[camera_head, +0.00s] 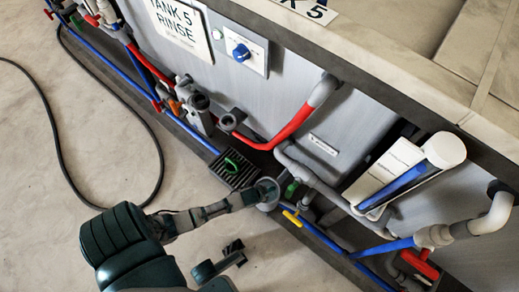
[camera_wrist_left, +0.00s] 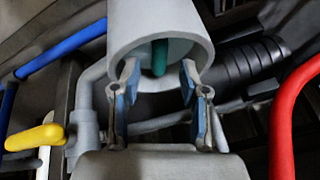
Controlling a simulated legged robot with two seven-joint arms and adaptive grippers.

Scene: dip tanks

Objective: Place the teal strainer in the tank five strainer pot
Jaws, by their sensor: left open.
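My left gripper (camera_head: 262,190) reaches from the bottom left to a round grey pot (camera_head: 270,193) low on the pipework. In the left wrist view the open gripper (camera_wrist_left: 160,75) has its two blue-padded fingers apart at the mouth of the pale grey pot (camera_wrist_left: 160,25). A short teal piece, seemingly part of the teal strainer (camera_wrist_left: 160,57), shows inside the pot's mouth between the fingers, with a visible gap on each side. The rest of the strainer is hidden by the pot.
A yellow valve handle (camera_head: 292,217) and blue pipe (camera_head: 325,238) lie close to the pot. A black grate (camera_head: 232,170) with a green loop sits just left. A red pipe (camera_wrist_left: 297,115) rises at right in the wrist view. Floor at left is mostly clear, except a black cable (camera_head: 150,140).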

